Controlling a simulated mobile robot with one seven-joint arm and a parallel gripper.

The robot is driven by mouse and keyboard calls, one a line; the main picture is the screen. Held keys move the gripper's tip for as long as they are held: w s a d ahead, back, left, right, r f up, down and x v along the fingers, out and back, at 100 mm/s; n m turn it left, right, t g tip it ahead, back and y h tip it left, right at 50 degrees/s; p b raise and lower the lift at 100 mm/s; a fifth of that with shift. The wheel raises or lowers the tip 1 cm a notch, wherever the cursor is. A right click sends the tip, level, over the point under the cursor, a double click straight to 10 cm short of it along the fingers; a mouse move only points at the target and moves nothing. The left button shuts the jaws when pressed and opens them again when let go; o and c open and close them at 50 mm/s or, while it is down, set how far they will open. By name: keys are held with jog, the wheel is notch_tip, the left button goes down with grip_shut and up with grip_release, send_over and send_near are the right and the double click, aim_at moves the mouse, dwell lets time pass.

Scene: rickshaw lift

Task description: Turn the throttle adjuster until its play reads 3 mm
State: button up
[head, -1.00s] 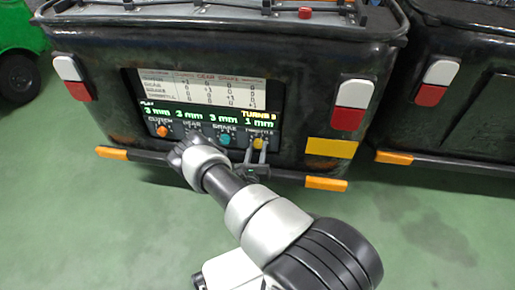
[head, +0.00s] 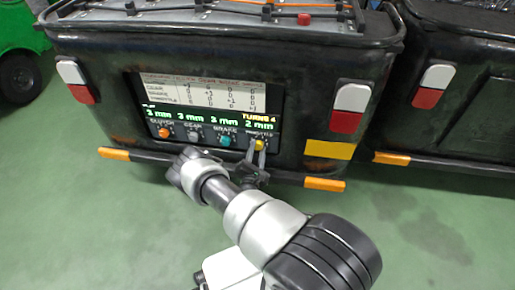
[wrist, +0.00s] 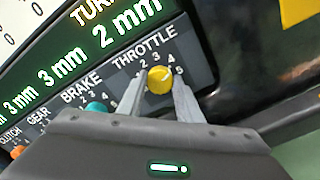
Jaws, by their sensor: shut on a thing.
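The yellow throttle adjuster (head: 260,144) is at the right end of the panel's row of knobs. It also shows in the wrist view (wrist: 160,80), with a light pointer mark and a scale around it. My gripper (wrist: 158,92) is shut on it, one finger on each side; in the head view my gripper (head: 257,155) reaches it from below. The display (head: 210,117) reads 2 mm above THROTTLE and 3 mm above clutch, gear and brake. It also reads TURNS 4.
The orange clutch (head: 165,133), grey gear (head: 194,136) and teal brake (head: 224,141) knobs sit left of the throttle. A chart (head: 200,90) is above the display. The bumper bar (head: 150,158) runs below the panel. Green floor (head: 80,220) is open in front.

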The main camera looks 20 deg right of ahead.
jog(key=m+p, duration=0.2)
jog(key=m, duration=0.3)
jog(key=shift+m, duration=0.3)
dwell(0.4)
jog(key=o, duration=1)
jog(key=shift+o, duration=0.2)
jog(key=shift+a, duration=0.1)
